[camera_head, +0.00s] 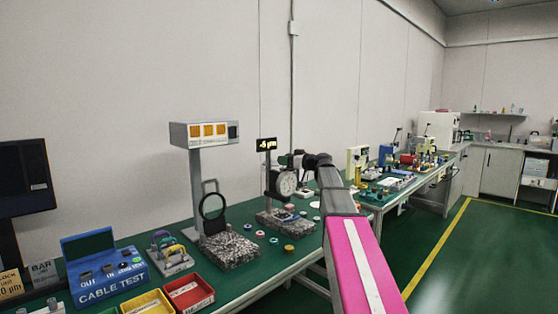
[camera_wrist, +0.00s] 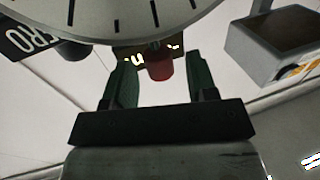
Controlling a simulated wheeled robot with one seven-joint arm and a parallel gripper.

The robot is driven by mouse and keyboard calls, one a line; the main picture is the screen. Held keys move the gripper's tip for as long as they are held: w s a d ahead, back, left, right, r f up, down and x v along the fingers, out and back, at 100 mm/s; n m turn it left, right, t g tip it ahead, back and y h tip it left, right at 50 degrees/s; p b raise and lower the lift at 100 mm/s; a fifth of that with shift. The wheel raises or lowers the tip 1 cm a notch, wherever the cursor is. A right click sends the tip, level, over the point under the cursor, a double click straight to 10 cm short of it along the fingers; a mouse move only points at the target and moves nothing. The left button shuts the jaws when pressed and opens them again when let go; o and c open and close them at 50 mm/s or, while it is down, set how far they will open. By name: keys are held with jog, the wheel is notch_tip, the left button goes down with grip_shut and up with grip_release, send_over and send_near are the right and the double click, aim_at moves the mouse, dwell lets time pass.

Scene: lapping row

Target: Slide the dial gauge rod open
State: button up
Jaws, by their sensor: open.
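The dial gauge (camera_head: 285,183) has a round white face and hangs on a stand over a speckled stone base (camera_head: 284,221). My gripper (camera_head: 291,160) is at the top of the gauge, with my arm reaching in from the right. In the wrist view, the gauge's face (camera_wrist: 120,12) fills the top edge. My gripper (camera_wrist: 156,60) is open there, one dark green finger on either side of a red knob (camera_wrist: 159,66) by the gauge's rim. The knob looks like the rod's end. Gaps show beside it, and I cannot tell any contact. The rod's shaft is hidden.
A small display (camera_head: 266,144) stands above the gauge. To the left are a lens stand (camera_head: 212,207) on its own stone base, a blue cable test box (camera_head: 104,272), and red (camera_head: 189,293) and yellow bins (camera_head: 147,304). Small coloured rings lie between the stone bases.

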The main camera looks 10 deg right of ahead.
jog(key=x, duration=0.3)
jog(key=shift+w+a, duration=0.1)
jog(key=shift+a, duration=0.05)
grip_shut()
jog(key=shift+r, duration=1.5)
grip_release()
